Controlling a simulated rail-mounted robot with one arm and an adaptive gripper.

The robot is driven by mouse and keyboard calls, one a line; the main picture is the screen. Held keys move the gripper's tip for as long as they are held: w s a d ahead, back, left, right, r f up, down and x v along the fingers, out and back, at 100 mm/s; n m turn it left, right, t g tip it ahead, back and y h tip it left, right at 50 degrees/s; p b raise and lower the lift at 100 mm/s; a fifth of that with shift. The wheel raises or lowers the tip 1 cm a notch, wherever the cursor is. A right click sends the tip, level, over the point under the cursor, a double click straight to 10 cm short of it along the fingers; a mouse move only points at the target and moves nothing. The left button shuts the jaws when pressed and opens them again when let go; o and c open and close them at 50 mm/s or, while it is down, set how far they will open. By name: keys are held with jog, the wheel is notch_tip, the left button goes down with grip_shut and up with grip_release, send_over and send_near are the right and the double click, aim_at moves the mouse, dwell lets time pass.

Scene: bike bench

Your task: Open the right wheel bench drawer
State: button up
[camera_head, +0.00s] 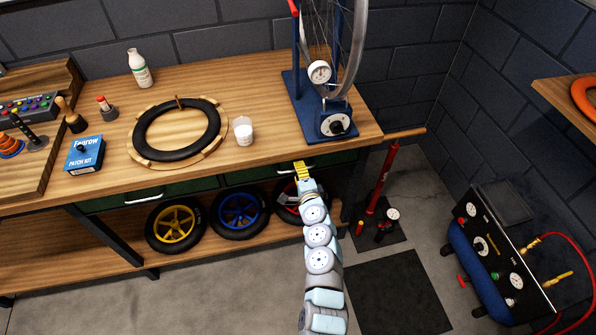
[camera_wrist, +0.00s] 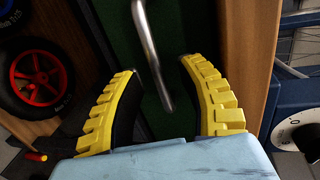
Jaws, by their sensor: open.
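The right wheel bench drawer (camera_head: 238,177) is the right one of two green-fronted drawers under the bench top. It looks shut. My gripper (camera_head: 301,168) is at its front, just below the bench top's front edge, and hides part of it. In the wrist view the dark green drawer front (camera_wrist: 185,25) fills the middle. Its silver bar handle (camera_wrist: 148,42) reaches down between the two yellow, black-padded fingers of my gripper (camera_wrist: 160,80). The fingers are apart, with visible gaps on both sides of the handle.
The left drawer (camera_head: 118,200) is beside it. Yellow, blue and red wheels stand on the shelf (camera_head: 100,250) below. A blue truing stand (camera_head: 297,92) stands on the bench top (camera_head: 90,183) above. A red floor pump (camera_head: 383,180) stands to the right. Open floor lies in front.

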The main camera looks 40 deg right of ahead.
jog(key=shift+b+x, duration=0.3)
jog(key=shift+x, duration=0.6)
jog(key=shift+c, duration=0.2)
grip_shut()
